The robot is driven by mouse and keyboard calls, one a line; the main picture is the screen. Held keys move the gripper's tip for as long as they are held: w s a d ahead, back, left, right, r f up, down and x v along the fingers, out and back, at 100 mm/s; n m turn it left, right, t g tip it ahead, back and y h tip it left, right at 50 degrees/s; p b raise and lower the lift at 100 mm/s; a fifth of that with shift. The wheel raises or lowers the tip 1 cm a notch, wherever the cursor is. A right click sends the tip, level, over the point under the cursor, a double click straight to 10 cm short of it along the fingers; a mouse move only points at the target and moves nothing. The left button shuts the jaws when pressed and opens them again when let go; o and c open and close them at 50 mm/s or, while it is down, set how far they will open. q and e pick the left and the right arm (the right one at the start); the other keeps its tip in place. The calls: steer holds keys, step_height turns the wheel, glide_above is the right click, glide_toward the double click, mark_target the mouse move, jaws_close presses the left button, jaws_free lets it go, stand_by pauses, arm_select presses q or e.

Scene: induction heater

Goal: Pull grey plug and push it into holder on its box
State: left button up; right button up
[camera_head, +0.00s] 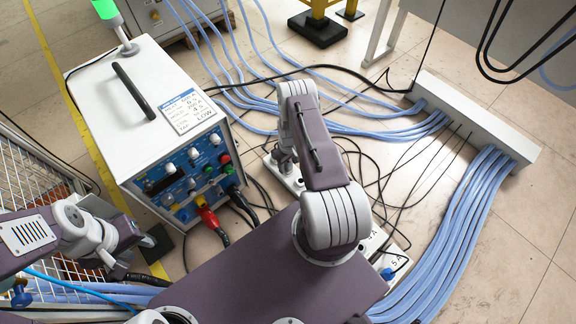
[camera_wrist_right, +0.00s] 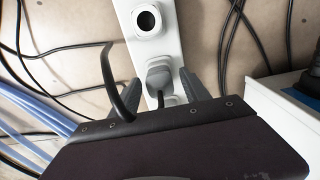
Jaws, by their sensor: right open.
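The grey plug (camera_wrist_right: 159,76) sits in a socket of the white power strip (camera_wrist_right: 148,48) in the right wrist view. My right gripper (camera_wrist_right: 163,88) is open, with a finger on each side of the plug; I cannot tell whether either touches it. In the head view my right arm hides the plug and most of this gripper. The white box (camera_head: 150,110) with the blue front panel stands at left. I cannot make out a plug holder on it. My left gripper (camera_head: 146,243) is low at left in front of the box, its jaw state unclear.
A red connector (camera_head: 207,216) and several dark cables leave the box's front panel. Blue hoses (camera_head: 455,235) and thin black cables cross the floor around the power strip (camera_head: 395,262). A grey duct (camera_head: 475,125) lies at right. A wire-mesh fence (camera_head: 35,180) stands at left.

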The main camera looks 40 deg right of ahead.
jaws_close()
steer(key=shift+r, duration=0.1)
steer(key=shift+r+p, duration=2.6)
steer(key=shift+r, duration=0.35)
steer(key=shift+w, duration=0.1)
